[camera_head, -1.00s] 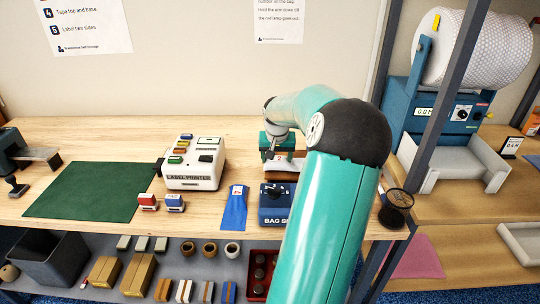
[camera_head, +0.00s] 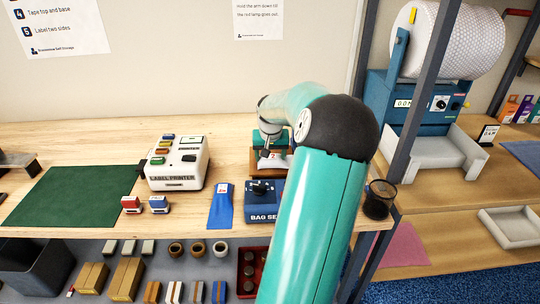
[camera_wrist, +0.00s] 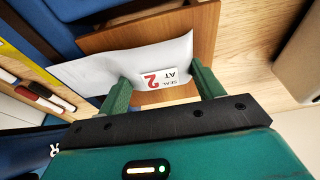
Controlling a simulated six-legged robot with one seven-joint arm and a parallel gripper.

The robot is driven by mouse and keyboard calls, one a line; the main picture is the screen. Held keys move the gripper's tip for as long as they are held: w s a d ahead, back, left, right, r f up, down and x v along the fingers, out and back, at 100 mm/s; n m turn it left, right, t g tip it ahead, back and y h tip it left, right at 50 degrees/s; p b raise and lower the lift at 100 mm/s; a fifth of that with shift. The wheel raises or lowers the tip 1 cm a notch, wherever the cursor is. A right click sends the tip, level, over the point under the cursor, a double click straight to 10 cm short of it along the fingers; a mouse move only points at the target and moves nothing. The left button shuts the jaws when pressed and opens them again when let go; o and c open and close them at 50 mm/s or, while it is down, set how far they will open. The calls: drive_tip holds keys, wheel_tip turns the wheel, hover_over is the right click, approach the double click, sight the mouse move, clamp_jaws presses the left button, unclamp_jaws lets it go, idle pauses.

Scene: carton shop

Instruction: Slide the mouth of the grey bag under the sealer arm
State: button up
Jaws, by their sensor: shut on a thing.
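The grey bag (camera_wrist: 90,72), pale with a "SEAL AT 2" label, lies over a brown wooden stand (camera_wrist: 190,20) in the wrist view. My gripper (camera_wrist: 163,90) is shut on the bag, with its green fingers at either side of the label. In the head view the bag (camera_head: 276,156) shows as a small pale patch under my gripper (camera_head: 268,150). The blue bag sealer (camera_head: 262,212) stands just in front of it, partly hidden by my arm. I cannot tell whether the bag's mouth is under the sealer arm.
A blue labelled piece (camera_head: 221,207) lies left of the sealer. A black mesh cup (camera_head: 379,200) stands right of my arm, near a shelf post (camera_head: 416,100).

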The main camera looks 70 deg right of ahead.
drive_tip(key=shift+f, duration=0.15)
drive_tip(key=o, duration=1.1)
drive_tip(key=shift+w+a+r, duration=0.1)
drive_tip(key=shift+w+r, duration=0.05)
drive_tip(key=shift+r, duration=0.8)
drive_tip(key=shift+w+a+r, duration=0.1)
drive_tip(key=shift+w+r, duration=0.1)
drive_tip(key=shift+r, duration=0.75)
drive_tip(key=shift+w+a+r, duration=0.1)
drive_tip(key=shift+w+r, duration=0.05)
drive_tip(key=shift+r, duration=0.95)
